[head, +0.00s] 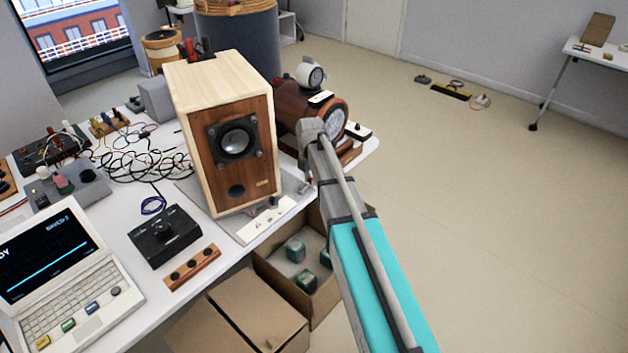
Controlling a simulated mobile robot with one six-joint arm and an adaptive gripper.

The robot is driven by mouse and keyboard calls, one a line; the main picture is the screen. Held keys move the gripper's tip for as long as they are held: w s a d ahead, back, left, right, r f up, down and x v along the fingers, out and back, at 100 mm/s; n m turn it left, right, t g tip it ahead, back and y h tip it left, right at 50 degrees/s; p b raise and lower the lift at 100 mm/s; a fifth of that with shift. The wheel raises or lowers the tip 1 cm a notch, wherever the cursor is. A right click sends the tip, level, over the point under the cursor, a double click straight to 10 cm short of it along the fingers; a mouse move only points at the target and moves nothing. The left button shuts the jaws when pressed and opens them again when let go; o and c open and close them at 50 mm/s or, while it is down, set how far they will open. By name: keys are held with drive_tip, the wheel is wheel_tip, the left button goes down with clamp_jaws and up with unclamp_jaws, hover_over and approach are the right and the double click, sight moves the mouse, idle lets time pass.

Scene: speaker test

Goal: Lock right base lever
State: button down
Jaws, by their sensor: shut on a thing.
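The wooden speaker (218,130) stands upright on a grey base plate (190,190) at the table's edge, its dark front with a round driver facing me. My arm rises from the lower right, and its grey end is beside the speaker's right side. My gripper (305,176) shows only in small part there, low by the right end of the base. It is shut on the right base lever, which is mostly hidden by the gripper and arm. The lever's angle cannot be made out.
A brown cylindrical device with a gauge (334,118) stands close behind my arm. A black control box (165,236), a laptop (55,270) and tangled cables crowd the left.

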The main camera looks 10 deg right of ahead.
drive_tip(key=shift+w+n, duration=0.15)
drive_tip(key=shift+n, duration=0.15)
drive_tip(key=c, duration=0.6)
unclamp_jaws()
drive_tip(key=shift+o, duration=0.2)
drive_tip(key=shift+r, duration=0.15)
